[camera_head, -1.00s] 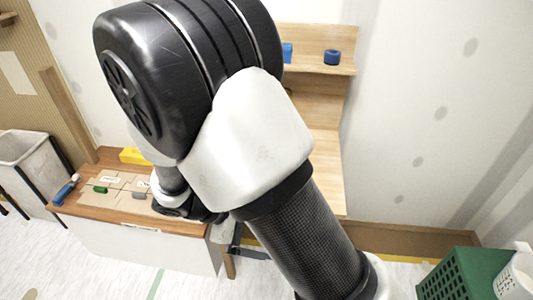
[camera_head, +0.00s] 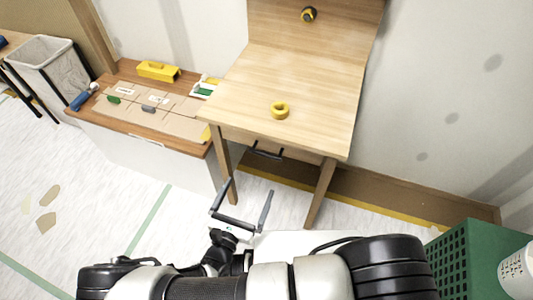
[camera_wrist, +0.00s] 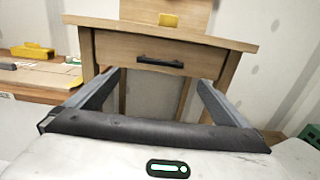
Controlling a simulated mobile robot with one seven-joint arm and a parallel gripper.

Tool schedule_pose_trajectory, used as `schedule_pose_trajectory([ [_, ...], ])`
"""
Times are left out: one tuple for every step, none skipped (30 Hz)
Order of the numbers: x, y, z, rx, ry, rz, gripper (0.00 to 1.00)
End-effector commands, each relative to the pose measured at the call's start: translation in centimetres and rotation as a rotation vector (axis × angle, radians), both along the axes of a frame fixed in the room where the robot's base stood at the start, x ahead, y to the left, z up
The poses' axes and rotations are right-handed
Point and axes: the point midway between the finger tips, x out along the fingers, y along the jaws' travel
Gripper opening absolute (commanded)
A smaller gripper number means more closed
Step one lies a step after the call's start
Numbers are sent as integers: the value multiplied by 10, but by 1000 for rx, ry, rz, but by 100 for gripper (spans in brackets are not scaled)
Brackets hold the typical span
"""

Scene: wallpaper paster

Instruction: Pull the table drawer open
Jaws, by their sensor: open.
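The light wooden table (camera_head: 310,85) stands against the wall. Its drawer (camera_wrist: 115,48) looks closed, with its front level under the table top in the wrist view. The dark bar handle (camera_wrist: 160,62) is across the middle of the drawer front; in the head view the handle (camera_head: 267,152) shows below the table's front edge. My gripper (camera_head: 243,195) is open and empty, in front of and below the handle, apart from it. In the wrist view the two fingers of my gripper (camera_wrist: 153,88) point toward the table, one on each side of the handle.
A yellow tape roll (camera_head: 280,110) lies on the table top. A lower wooden cabinet (camera_head: 130,130) with a yellow toolbox (camera_head: 158,71) and cardboard pieces stands to the left. A green crate (camera_head: 475,262) is at the right. The floor between my gripper and the table looks clear.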

Motion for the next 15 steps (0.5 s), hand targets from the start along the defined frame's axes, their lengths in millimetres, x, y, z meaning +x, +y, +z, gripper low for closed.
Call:
schedule_pose_trajectory([
  [8,-5,1,-2,-2,-4,100],
  [14,-7,1,-2,-2,-5,100],
  [21,-10,1,-1,-2,-5,100],
  [28,-12,1,-1,-2,-5,100],
  [34,-14,1,-1,-3,-6,100],
  [42,-18,1,-2,-2,-6,100],
  [48,-19,0,-2,-2,-5,100],
  [55,-22,0,-2,-2,-6,100],
  [63,-25,0,0,-1,-6,100],
  [69,-27,1,-1,-2,-5,100],
  [75,-29,0,-1,-2,-5,100],
  [84,-33,0,0,-2,-6,100],
  [90,-35,0,-1,-2,-6,100],
  [96,-37,0,-1,-2,-6,100],
  [104,-40,0,0,-1,-6,100],
])
